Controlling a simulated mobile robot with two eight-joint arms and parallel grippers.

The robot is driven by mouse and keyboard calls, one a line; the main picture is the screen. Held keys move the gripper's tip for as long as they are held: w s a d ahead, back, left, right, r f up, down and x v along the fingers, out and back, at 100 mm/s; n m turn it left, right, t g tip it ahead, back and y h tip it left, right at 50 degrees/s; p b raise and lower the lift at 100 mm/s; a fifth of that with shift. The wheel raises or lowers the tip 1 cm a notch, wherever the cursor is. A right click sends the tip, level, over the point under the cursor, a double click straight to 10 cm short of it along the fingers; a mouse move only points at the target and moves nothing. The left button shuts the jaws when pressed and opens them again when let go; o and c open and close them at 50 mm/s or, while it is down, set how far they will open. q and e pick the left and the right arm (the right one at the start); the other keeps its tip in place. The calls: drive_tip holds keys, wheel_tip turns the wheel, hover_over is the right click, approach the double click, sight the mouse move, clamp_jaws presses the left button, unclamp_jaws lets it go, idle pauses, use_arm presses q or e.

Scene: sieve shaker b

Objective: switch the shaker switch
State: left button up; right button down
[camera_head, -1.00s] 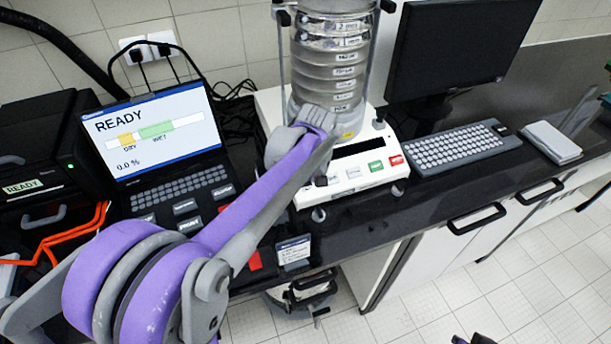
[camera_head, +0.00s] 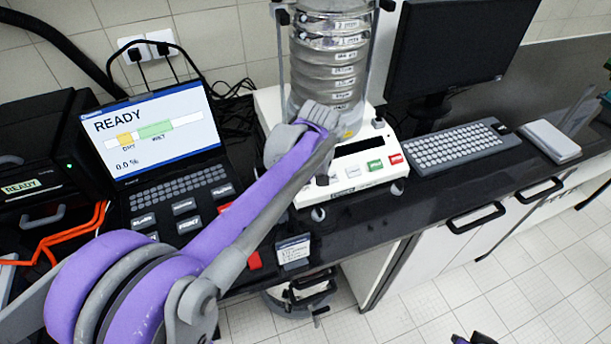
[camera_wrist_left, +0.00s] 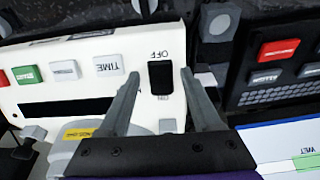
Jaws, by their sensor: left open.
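The sieve shaker has a white base (camera_head: 372,168) with a stack of metal sieves (camera_head: 330,62) on top. Its black rocker switch (camera_wrist_left: 161,77) shows in the left wrist view, between the printed words OFF and ON. In the head view my left arm hides the switch. My left gripper (camera_wrist_left: 159,72) is open and empty, with one finger on each side of the switch as seen from the wrist. I cannot tell whether either finger touches it. A small dark and purple part at the bottom edge of the head view seems to be my right gripper (camera_head: 474,339); its jaws are unclear.
The shaker panel has a green button (camera_head: 375,166) and a red button (camera_head: 396,159). A device with a READY screen (camera_head: 160,130) stands left. A monitor (camera_head: 455,45), keyboard (camera_head: 455,146) and white box (camera_head: 550,141) stand right.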

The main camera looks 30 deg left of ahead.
use_arm(q)
drive_tip(key=v, duration=0.9)
use_arm(e)
drive_tip(key=shift+w+r, duration=0.15)
drive_tip(key=shift+r, duration=0.2)
